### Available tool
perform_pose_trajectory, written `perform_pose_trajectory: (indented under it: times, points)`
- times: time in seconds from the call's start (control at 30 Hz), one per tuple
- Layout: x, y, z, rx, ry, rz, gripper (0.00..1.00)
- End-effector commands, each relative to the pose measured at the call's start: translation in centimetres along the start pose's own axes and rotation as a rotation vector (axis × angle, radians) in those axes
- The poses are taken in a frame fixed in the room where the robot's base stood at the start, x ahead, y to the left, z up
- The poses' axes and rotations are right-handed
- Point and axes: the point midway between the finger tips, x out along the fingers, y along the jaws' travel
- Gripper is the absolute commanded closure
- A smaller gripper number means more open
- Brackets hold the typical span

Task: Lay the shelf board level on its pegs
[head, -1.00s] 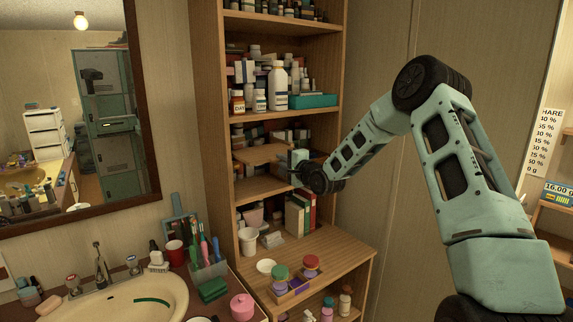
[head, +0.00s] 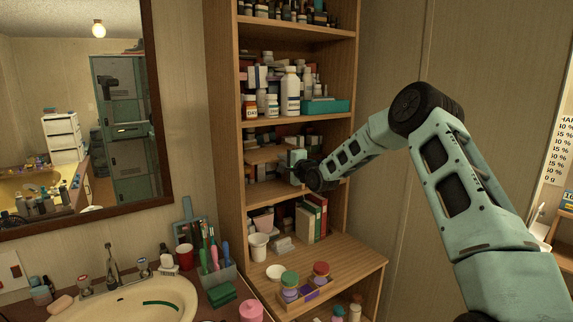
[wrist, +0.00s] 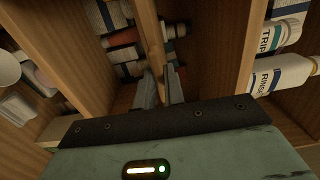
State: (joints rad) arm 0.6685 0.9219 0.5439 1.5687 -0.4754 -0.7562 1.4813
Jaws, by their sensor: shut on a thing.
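The shelf board (head: 264,155) is a thin wooden board inside the tall wooden cabinet, in the bay between two fixed shelves. In the head view it looks close to level, but I cannot tell its exact tilt. My gripper (head: 297,165) is at the cabinet front, shut on the board's near edge toward its right end. In the wrist view the board (wrist: 151,36) runs away from me between the two fingers of my gripper (wrist: 161,88). The pegs cannot be made out, and I cannot tell whether the board touches them.
The fixed shelf above (head: 292,121) holds bottles and a teal box (head: 323,105). The fixed shelf below (head: 283,190) is close under my gripper. Packed boxes and bottles (wrist: 121,45) stand behind the board. A white cup (head: 258,246) and books (head: 315,218) are lower.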

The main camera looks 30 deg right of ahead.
Motion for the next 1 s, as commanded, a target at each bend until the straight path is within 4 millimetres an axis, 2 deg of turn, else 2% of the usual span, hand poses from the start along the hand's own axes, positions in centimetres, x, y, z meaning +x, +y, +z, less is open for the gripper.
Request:
perform_pose_trajectory:
  times: [0.57,0.7,1.0]
  points:
    - [3.9,0.0,0.1,0.000,0.000,-0.002,1.00]
    - [3.8,1.0,0.1,0.001,0.000,-0.001,1.00]
    - [3.8,1.6,0.0,0.000,0.000,-0.001,1.00]
